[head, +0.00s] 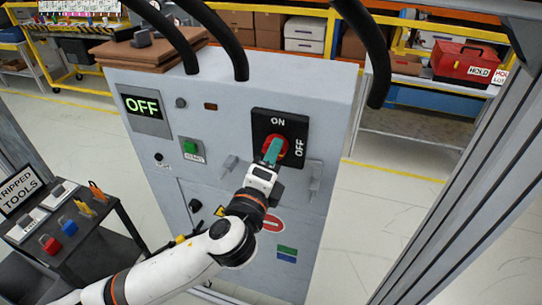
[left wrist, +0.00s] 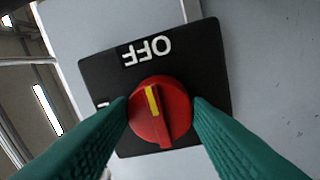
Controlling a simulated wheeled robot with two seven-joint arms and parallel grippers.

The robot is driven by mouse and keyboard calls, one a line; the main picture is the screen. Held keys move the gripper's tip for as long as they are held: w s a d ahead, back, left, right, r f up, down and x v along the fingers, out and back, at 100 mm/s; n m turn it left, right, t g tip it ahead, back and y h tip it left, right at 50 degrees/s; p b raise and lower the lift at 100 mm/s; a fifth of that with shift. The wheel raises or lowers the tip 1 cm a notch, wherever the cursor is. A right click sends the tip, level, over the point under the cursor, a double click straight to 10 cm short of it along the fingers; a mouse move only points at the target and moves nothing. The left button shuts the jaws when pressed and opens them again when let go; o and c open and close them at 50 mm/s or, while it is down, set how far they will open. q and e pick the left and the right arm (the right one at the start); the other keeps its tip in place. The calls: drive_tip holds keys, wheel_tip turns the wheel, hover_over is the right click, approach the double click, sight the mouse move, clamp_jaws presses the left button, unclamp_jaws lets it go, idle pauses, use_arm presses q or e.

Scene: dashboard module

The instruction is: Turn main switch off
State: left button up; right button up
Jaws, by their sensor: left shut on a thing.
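The main switch is a red round knob (head: 283,151) on a black plate (head: 260,123) marked ON at the top and OFF at the right in the head view. In the left wrist view the knob (left wrist: 172,100) has a yellow mark on its raised bar, which points toward the upside-down OFF label (left wrist: 147,51). My left gripper (head: 272,151) is at the knob, its teal fingers shut on the knob's two sides. A display (head: 142,107) at the cabinet's upper left reads OFF in green. My right gripper is not in view.
The grey cabinet (head: 225,85) also carries a green button (head: 190,147) and metal brackets (head: 315,180) beside the switch. Thick black cables (head: 228,40) hang over its top. A dark tool cart (head: 95,245) with padlocks stands at left. A metal post (head: 450,170) rises at right.

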use_arm(q)
drive_tip(key=shift+f, duration=0.1)
drive_tip(key=o, duration=1)
drive_tip(key=b+v, duration=0.3)
drive_tip(key=v, duration=0.9)
